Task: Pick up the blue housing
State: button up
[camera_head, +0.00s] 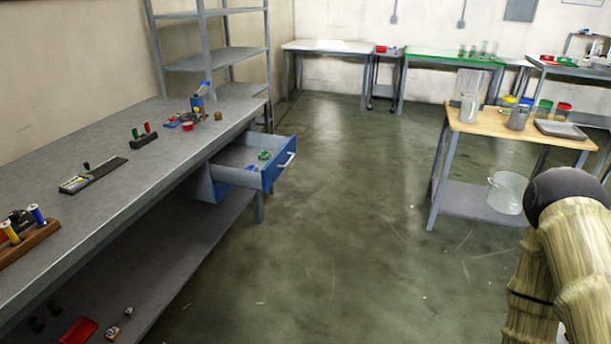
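A small upright blue part (197,103) stands at the far end of the long grey workbench (130,185), among small red and brown pieces. It may be the blue housing, but it is too small to be sure. An open blue drawer (262,176) under the bench's far end holds small green and blue pieces, too small to make out. Part of my own arm fills the lower right, well apart from the bench. My gripper is not in view.
A wooden-topped table (480,120) with jars and a tray stands at the right, a clear bucket (506,192) on its lower shelf. Grey shelving (215,60) stands behind the bench. The drawer juts into the aisle. The middle floor (340,220) is clear.

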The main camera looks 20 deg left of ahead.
aim_at(251, 167)
jog(key=z, duration=0.1)
jog(key=i, duration=1.55)
jog(key=u, duration=1)
